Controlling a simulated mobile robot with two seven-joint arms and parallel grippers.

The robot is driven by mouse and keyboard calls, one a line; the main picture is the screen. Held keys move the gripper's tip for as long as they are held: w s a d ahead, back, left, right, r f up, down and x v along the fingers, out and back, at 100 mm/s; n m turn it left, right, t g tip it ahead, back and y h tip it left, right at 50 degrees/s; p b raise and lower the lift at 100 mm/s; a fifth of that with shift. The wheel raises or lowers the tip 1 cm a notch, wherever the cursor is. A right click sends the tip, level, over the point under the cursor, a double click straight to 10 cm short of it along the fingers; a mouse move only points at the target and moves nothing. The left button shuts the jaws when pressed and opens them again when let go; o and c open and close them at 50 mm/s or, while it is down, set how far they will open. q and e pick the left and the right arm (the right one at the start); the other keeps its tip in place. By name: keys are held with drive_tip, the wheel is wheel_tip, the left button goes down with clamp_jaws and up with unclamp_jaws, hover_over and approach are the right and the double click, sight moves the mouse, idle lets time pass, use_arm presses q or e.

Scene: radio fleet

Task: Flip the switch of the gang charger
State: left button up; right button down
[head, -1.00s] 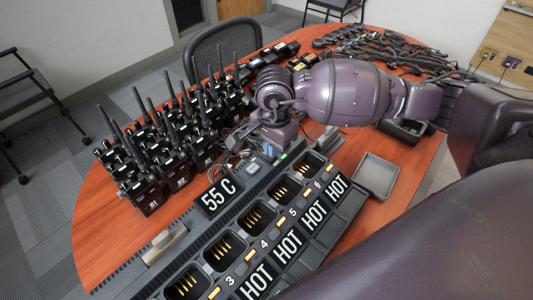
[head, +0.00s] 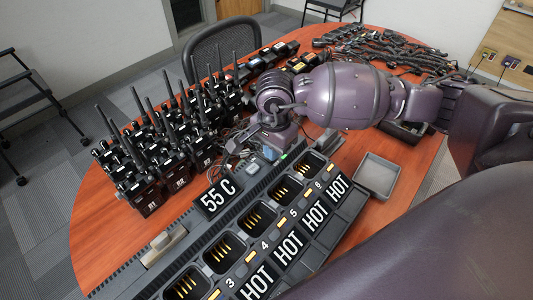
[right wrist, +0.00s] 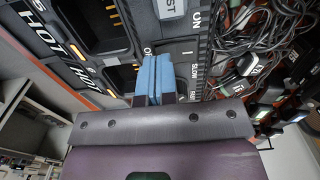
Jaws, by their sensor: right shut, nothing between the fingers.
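The black gang charger (head: 240,225) runs diagonally across the table, with a row of empty bays with gold contacts and "HOT" labels. Its rocker switch (right wrist: 184,47) shows in the right wrist view as a dark panel with a white line, between partly covered "OFF" lettering and "ON". In the head view I cannot make out the switch by my gripper. My right gripper (right wrist: 152,76) is shut and empty. Its blue fingertips lie over the charger's face, just beside the switch; I cannot tell whether they touch it. It also shows in the head view (head: 268,153). My left gripper is out of view.
Several radios (head: 150,180) with upright antennas stand left of the charger. A "55 C" display (head: 215,196) stands at its edge. A grey tray (head: 377,176) lies to the right. Tangled cables (head: 390,55) cover the table's far side.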

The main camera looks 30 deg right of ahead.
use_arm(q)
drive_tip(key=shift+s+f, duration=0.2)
use_arm(e)
drive_tip(key=shift+f, duration=0.1)
drive_tip(key=shift+f, duration=0.1)
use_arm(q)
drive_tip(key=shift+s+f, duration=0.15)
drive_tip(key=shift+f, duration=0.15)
use_arm(e)
drive_tip(key=shift+f, duration=0.2)
drive_tip(key=shift+r, duration=0.6)
drive_tip(key=shift+r+p, duration=0.65)
drive_tip(key=shift+r, duration=0.7)
drive_tip(key=shift+r+p, duration=0.65)
drive_tip(key=shift+r, duration=0.95)
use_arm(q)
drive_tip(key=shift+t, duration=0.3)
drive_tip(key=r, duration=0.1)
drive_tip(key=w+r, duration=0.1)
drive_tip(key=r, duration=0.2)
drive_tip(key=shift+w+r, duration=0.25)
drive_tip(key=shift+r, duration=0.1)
